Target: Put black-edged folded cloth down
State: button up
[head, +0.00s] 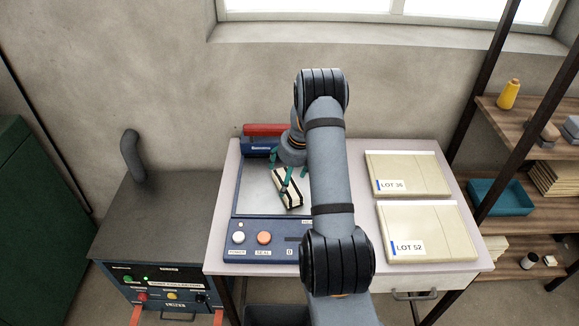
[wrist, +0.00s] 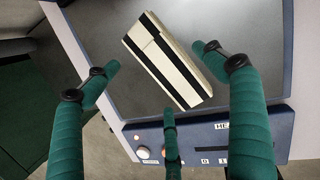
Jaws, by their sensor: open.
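The folded cloth (head: 290,190) is cream with black bands and lies flat on the grey plate (head: 254,193) of a blue machine. In the wrist view the cloth (wrist: 167,62) lies at a slant between my fingers. My gripper (head: 291,181) is above the plate at the cloth. In the wrist view its teal fingers (wrist: 155,72) are spread wide, with visible gaps between the side fingers and the cloth. A third finger points up from the bottom of that view, just short of the cloth's near end. My arm hides the right part of the plate in the head view.
The blue machine's front panel (head: 262,254) has white and orange buttons. Boxes marked LOT 36 (head: 410,168) and LOT 52 (head: 428,222) lie on the table's right. A dark cabinet (head: 160,215) stands left. Shelves (head: 528,118) stand at the right.

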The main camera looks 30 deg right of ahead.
aim_at(292, 188)
jog(key=a+v, duration=0.1)
jog(key=v, duration=0.8)
jog(key=shift+d+r+b, duration=0.2)
jog(key=shift+d+b, duration=0.15)
jog(key=shift+d, duration=0.1)
jog(key=p+x, duration=0.1)
jog(key=x, duration=1.1)
jog(key=shift+s+f, duration=0.1)
jog(key=shift+f, duration=0.2)
jog(key=shift+r, duration=2.05)
